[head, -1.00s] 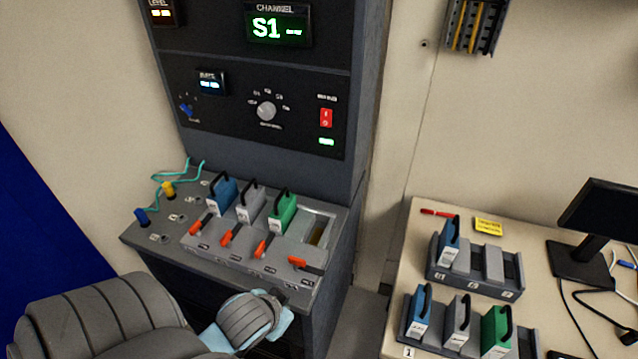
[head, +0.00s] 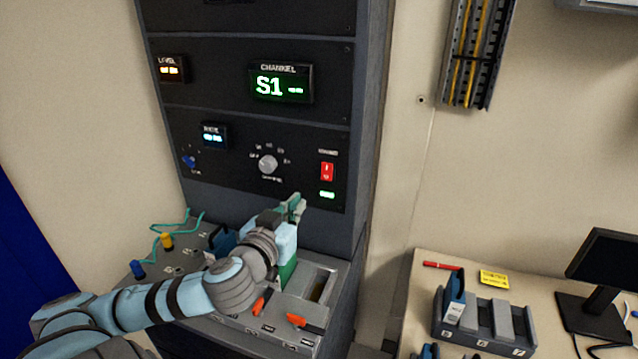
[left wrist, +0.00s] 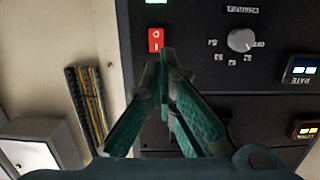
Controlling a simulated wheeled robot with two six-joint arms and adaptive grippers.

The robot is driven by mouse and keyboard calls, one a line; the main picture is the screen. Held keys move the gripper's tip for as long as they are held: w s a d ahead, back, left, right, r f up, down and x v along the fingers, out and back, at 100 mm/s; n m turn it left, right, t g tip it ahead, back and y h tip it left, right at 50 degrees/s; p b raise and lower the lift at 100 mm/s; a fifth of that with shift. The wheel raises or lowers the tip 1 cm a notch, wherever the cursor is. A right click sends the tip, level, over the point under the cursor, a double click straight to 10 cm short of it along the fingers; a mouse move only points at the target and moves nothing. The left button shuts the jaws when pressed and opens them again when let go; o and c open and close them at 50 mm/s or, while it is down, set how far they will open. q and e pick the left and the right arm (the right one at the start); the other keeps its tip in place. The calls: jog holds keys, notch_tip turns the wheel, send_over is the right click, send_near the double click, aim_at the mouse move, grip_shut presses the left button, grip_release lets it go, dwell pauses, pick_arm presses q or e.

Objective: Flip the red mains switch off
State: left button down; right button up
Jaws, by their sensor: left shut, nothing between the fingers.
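The red mains switch (head: 327,171) is a small red rocker at the right of the lower black panel, above a lit green indicator (head: 327,195). It also shows in the left wrist view (left wrist: 155,40), just beyond my fingertips. My left gripper (head: 297,203) is shut and empty, below and left of the switch in the head view. In the left wrist view its closed fingertips (left wrist: 165,58) appear close to the switch; I cannot tell the exact gap, but no contact is visible. My right gripper is not in view.
Under my left arm is a console with a green module (head: 287,272) and orange-red levers (head: 297,320). A desk (head: 408,300) with a monitor stands at right.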

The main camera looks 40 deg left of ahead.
aim_at(324, 176)
pick_arm(q)
jog(key=b+x, duration=0.5)
jog(key=x, duration=0.8)
jog(key=shift+w+a+f, duration=0.1)
jog(key=shift+w, duration=0.2)
